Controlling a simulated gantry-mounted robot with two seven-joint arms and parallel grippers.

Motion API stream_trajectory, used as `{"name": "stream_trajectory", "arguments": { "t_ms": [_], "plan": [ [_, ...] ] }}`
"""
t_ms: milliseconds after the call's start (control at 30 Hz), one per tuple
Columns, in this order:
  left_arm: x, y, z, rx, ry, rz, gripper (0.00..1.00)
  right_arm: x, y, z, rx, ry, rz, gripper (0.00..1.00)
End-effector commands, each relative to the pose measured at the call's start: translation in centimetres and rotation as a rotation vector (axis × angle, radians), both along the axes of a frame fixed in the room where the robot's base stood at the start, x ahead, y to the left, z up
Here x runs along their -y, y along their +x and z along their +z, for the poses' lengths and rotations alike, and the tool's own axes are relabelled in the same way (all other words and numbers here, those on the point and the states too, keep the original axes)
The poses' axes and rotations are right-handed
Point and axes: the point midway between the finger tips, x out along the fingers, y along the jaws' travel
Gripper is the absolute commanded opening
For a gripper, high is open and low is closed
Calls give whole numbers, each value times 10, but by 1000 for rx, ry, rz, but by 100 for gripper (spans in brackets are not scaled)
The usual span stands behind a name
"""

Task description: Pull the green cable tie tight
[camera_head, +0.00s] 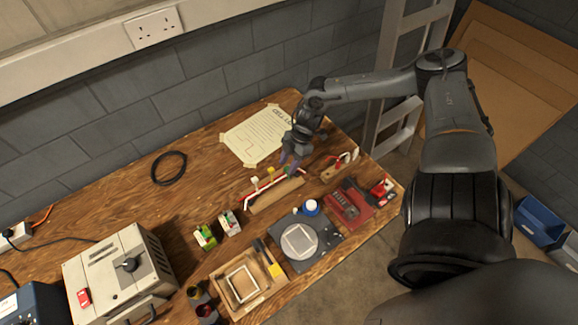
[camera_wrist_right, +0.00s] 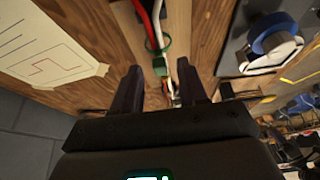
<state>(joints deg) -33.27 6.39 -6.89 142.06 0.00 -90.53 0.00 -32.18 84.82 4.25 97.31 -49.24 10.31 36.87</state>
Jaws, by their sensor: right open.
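The green cable tie (camera_wrist_right: 157,46) shows in the right wrist view as a loop around the red and white cables (camera_wrist_right: 146,22), just beyond my fingertips. In the head view a small green spot (camera_head: 290,171) on the cable run marks it, partly hidden by my gripper. The cables lie along a wooden strip (camera_head: 277,195) on the bench. My right gripper (camera_wrist_right: 160,85) is open, its two dark fingers on either side of the cable line, with nothing visibly held. In the head view the right gripper (camera_head: 289,160) is over the far end of the strip. My left gripper is not in view.
A paper sheet (camera_head: 256,134) lies behind.

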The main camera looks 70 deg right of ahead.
Motion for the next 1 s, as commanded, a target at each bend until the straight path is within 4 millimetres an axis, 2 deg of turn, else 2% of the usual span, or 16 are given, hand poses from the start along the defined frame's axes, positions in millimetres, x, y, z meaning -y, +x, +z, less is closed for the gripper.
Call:
{"name": "stream_trajectory", "arguments": {
  "t_ms": [367,433,667,1000],
  "plan": [
    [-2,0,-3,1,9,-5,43,-1,1,-2,0,0,0,43],
    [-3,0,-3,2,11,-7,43,-1,1,-2,0,0,0,36],
    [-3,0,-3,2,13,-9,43,-1,0,-2,-1,1,0,1],
    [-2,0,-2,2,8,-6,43,-1,0,-2,-1,1,0,0]
  ]
}}
